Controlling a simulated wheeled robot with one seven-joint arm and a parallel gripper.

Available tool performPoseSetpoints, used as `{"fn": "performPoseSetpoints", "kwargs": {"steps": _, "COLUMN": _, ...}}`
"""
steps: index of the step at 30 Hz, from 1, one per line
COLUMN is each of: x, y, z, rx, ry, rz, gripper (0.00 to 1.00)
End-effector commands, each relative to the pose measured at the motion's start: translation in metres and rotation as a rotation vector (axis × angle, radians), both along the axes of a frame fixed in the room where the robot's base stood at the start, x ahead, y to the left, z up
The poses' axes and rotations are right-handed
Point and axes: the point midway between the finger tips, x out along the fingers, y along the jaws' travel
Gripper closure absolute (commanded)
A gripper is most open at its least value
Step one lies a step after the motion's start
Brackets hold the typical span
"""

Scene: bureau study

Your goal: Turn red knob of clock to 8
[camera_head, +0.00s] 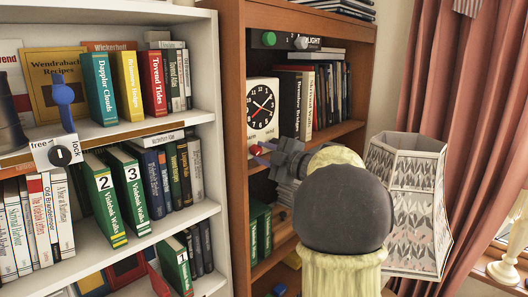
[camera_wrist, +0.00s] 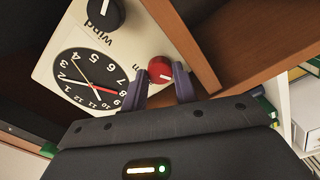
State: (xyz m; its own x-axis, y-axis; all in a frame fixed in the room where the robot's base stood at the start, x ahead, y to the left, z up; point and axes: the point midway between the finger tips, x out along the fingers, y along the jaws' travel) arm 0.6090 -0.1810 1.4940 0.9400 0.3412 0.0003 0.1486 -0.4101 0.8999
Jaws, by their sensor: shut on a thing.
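The clock (camera_head: 261,92) is a white box with a round black dial, standing on a shelf of the brown bookcase. In the wrist view the clock (camera_wrist: 140,45) appears upside down, with white hands and a red hand on its black dial (camera_wrist: 88,80). Its small red knob (camera_wrist: 160,69) has a white mark and sits beside the dial. My gripper (camera_wrist: 163,86) has its two purple fingers on either side of the red knob, shut on it.
A black knob (camera_wrist: 104,13) marked "wind" is also on the clock's front. Books (camera_head: 305,95) stand right of the clock. The brown bookcase's shelf edge (camera_wrist: 187,42) runs close to my fingers. A patterned lampshade (camera_head: 412,200) stands right of my arm.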

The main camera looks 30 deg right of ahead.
Motion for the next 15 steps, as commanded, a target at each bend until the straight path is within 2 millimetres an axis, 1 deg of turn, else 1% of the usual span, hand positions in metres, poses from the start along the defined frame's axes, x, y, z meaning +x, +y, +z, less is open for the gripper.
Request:
{"fn": "performPoseSetpoints", "kwargs": {"steps": 11, "x": 0.0000, "y": -0.0004, "z": -0.0027, "rx": 0.007, "ry": 0.007, "rz": 0.000, "gripper": 0.94}}
{"fn": "performPoseSetpoints", "kwargs": {"steps": 12, "x": 0.0000, "y": -0.0004, "z": -0.0027, "rx": 0.007, "ry": 0.007, "rz": 0.000, "gripper": 0.70}}
{"fn": "performPoseSetpoints", "kwargs": {"steps": 14, "x": 0.0000, "y": -0.0004, "z": -0.0025, "rx": 0.007, "ry": 0.007, "rz": 0.000, "gripper": 0.58}}
{"fn": "performPoseSetpoints", "kwargs": {"steps": 15, "x": 0.0000, "y": -0.0003, "z": -0.0025, "rx": 0.007, "ry": 0.007, "rz": 0.000, "gripper": 0.50}}
